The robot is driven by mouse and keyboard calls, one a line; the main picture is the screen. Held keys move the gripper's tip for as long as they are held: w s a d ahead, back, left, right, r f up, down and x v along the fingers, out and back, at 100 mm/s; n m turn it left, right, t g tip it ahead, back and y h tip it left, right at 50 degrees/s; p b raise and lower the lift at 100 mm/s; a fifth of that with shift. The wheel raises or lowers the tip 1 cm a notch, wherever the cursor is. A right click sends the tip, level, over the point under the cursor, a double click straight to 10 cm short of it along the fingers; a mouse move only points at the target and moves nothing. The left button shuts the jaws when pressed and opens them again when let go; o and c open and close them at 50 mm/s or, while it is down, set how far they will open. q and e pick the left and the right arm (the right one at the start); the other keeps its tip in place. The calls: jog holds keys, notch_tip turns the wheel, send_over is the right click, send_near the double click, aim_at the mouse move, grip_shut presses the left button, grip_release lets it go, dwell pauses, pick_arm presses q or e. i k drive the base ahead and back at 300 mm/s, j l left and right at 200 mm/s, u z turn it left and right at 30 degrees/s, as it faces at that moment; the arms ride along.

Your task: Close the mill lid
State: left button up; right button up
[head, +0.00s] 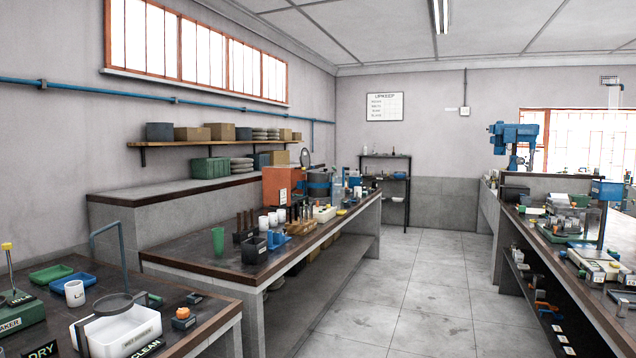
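An orange machine (284,188) stands at the far end of the middle bench. Next to it is a dark drum (319,184) with a blue band, which looks like part of the mill. A small round grey disc (305,158) stands raised above them; it may be the mill lid standing open, but it is too small to be sure. Bottles and other items partly hide the lower right of the mill. Neither of my grippers is in view.
The middle bench (205,262) holds cups, racks and bottles. A near-left bench (190,327) carries a white tub (122,330) and trays. A crowded right bench (560,275) stands opposite. The floor aisle (400,290) between them is clear.

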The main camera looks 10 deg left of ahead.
aim_at(304, 154)
jog(key=i+z, duration=0.25)
jog(key=z, duration=0.25)
jog(key=i, duration=2.2)
jog(key=i+u, duration=0.15)
jog(key=i, duration=0.45)
jog(key=i+l+u, duration=0.1)
jog(key=i, duration=0.5)
jog(key=i+l+u, duration=0.15)
jog(key=i, duration=0.45)
jog(key=i+l+u, duration=0.15)
jog(key=i, duration=1.35)
jog(key=i+j, duration=0.15)
jog(key=i, duration=0.75)
jog(key=i+l+u, duration=0.15)
jog(key=i, duration=0.3)
jog(key=i+u, duration=0.2)
jog(key=i, duration=0.25)
